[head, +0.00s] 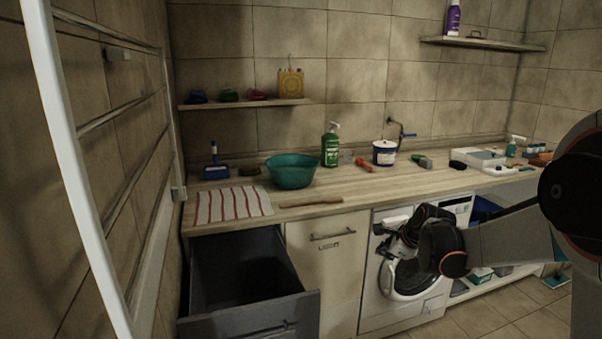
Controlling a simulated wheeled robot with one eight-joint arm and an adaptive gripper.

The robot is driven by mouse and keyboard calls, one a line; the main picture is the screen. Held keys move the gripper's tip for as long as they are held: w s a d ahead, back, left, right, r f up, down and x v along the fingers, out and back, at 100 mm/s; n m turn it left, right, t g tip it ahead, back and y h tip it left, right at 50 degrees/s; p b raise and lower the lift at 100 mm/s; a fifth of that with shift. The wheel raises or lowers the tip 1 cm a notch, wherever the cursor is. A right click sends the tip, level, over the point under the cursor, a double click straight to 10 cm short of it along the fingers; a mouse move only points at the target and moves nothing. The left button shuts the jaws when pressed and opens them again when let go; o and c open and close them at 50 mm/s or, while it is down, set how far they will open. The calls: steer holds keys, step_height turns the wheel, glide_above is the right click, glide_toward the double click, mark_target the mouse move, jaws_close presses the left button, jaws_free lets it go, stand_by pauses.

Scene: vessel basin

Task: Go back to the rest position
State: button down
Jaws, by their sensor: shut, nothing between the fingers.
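My arm comes in from the right edge. My gripper (388,238) hangs in front of the white washing machine (375,303), below the front edge of the worktop. It is shut and looks empty. It hides part of the machine's panel and the top of its round door. I see no object held or touching the fingers.
A grey drawer (250,325) stands pulled out at the lower left. The worktop (365,187) holds a teal basin (292,172), a striped cloth (228,204), a green bottle (330,148) and a white-and-blue tub (384,153). A white rack (75,170) stands left. Floor shows lower right.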

steer(key=s+a+r+n+h, duration=0.1)
steer(key=s+a+r+n, duration=0.15)
steer(key=s+n, duration=0.45)
steer(key=s+a+r+n, duration=0.1)
steer(key=s+r+n, duration=0.25)
steer(key=s, duration=0.75)
steer(key=s+a+r+n+h, duration=0.1)
steer(key=s+r+n, duration=0.35)
steer(key=s, duration=0.45)
steer(key=s+f+n, duration=0.4)
steer(key=s+n, duration=0.3)
steer(key=s, duration=0.4)
steer(key=shift+s+n+g, duration=0.2)
steer(key=shift+n+g, duration=0.1)
steer(key=shift+g, duration=0.1)
